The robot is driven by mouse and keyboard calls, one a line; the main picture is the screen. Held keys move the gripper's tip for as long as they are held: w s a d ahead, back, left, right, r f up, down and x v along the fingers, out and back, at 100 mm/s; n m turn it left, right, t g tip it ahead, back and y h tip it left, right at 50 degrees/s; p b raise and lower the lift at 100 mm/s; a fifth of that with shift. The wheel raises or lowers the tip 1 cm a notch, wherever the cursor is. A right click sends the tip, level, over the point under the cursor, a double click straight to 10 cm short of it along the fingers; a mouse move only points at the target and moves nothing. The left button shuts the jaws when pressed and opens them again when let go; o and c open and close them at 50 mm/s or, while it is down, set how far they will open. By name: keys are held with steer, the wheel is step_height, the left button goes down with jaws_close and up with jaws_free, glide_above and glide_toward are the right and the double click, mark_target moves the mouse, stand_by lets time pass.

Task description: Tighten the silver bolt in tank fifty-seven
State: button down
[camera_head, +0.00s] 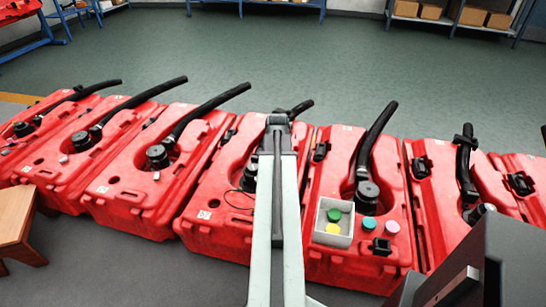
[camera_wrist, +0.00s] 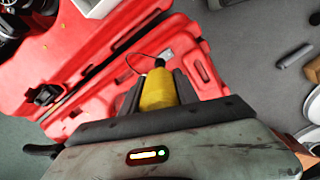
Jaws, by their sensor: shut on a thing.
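My gripper (camera_wrist: 157,90) is shut on a yellow tool (camera_wrist: 158,92), held between its two dark fingers. The tool has a black tip, and a thin black wire loops from it over a red tank (camera_wrist: 110,55). In the head view my arm reaches over the middle red tank (camera_head: 208,205) and hides the gripper and the held tool. Part of the wire loop shows beside the arm. I cannot make out a silver bolt for certain, and the tank labels are too small to read. Whether the tool touches the tank cannot be told.
Several red tanks with black hoses (camera_head: 205,108) stand in a row. A white bin (camera_head: 333,238) with green and yellow pieces sits on the tank right of my arm, beside teal and pink caps (camera_head: 392,227). A wooden stool (camera_head: 18,222) stands at left. Open floor lies behind.

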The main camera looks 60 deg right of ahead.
steer(key=w+d+f+b, duration=0.7)
steer(key=d+f+b, duration=0.1)
steer(key=d, duration=0.1)
steer(key=w+d+f+n+b, duration=0.1)
steer(key=w+d+f+b, duration=0.6)
steer(key=d, duration=0.3)
steer(key=shift+w+d+f+b, duration=0.15)
steer(key=shift+d+f+b, duration=0.05)
steer(key=shift+f+b, duration=0.25)
steer(key=c, duration=1.8)
jaws_free()
jaws_close()
steer(key=shift+f+b, duration=0.35)
steer(key=shift+f, duration=0.05)
steer(key=shift+f+b, duration=0.3)
